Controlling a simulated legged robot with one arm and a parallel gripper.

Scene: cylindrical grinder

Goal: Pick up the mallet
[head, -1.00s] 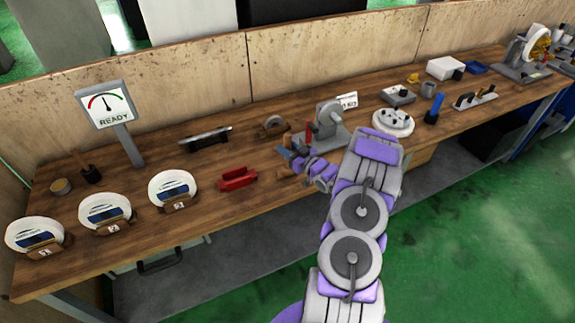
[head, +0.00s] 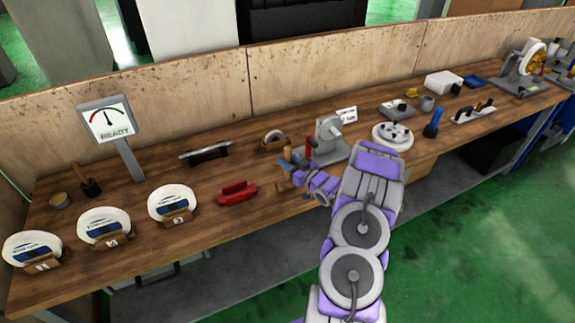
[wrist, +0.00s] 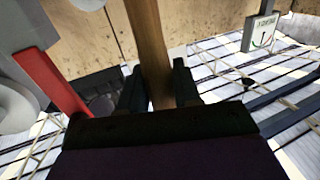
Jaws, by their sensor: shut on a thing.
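My gripper (head: 297,170) is over the front part of the workbench, left of the grey device with the red lever. In the wrist view, my gripper (wrist: 156,85) is shut on the mallet, with one dark finger on each side of its wooden handle (wrist: 150,45). The handle runs up out of the top of the wrist picture. In the head view the mallet is small and partly hidden by my gripper, so I cannot tell whether it touches the bench.
The grey device (head: 330,140) with a red lever stands close by, its lever (wrist: 50,85) left of the handle in the wrist view. A red block (head: 238,192) lies left of my gripper. Three white discs (head: 172,203) stand further left. The bench (head: 215,175) between has free room.

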